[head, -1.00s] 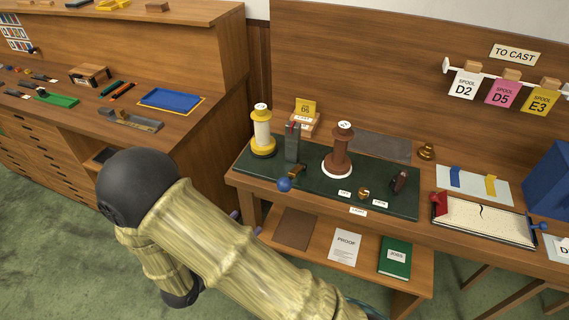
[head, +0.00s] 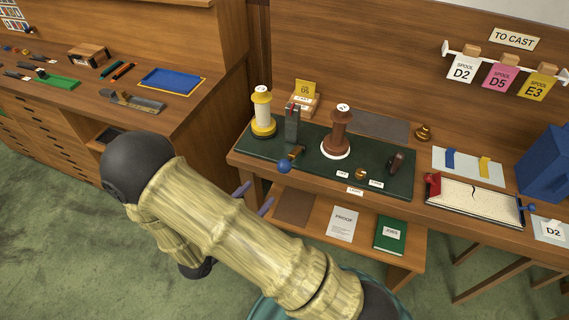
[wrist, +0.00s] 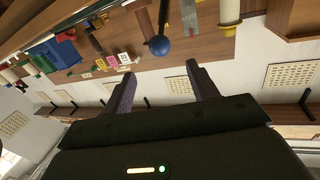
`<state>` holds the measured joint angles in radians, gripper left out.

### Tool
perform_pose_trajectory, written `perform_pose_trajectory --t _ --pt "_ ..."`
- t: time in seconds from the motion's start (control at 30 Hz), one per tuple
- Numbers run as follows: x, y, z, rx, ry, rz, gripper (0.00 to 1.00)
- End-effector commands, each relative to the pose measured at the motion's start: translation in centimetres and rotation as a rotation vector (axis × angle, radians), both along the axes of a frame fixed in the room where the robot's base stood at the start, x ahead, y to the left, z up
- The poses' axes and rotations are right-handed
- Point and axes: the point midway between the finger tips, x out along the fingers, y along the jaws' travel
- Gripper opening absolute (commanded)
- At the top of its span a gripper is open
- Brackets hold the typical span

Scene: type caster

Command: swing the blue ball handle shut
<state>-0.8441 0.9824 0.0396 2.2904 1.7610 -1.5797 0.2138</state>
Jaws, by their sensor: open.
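The blue ball handle (head: 285,166) sticks out at the front edge of the dark green mat (head: 380,186), on a brass-coloured arm at the foot of a grey upright block (head: 292,124). The blue ball also shows in the wrist view (wrist: 159,45), ahead of the gap between my fingers. My gripper (head: 254,198) is open and empty, with two purple fingers in front of the bench edge, below and left of the ball in the head view. The fingers also show in the wrist view (wrist: 160,72), apart from the ball. My arm hides the gripper's body in the head view.
A yellow-and-white spool (head: 263,112) and a brown spool (head: 338,132) stand on either side of the block. Another small blue ball (head: 532,208) is at the white tray on the right. A lower shelf holds a green book (head: 391,234).

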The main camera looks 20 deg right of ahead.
Motion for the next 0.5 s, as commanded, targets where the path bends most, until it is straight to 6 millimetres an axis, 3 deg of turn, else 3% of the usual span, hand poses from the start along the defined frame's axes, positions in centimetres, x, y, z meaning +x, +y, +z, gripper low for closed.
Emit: perform_pose_trajectory --t 0.5 --pt "5.8 -7.3 0.2 0.000 0.001 -0.004 0.59"
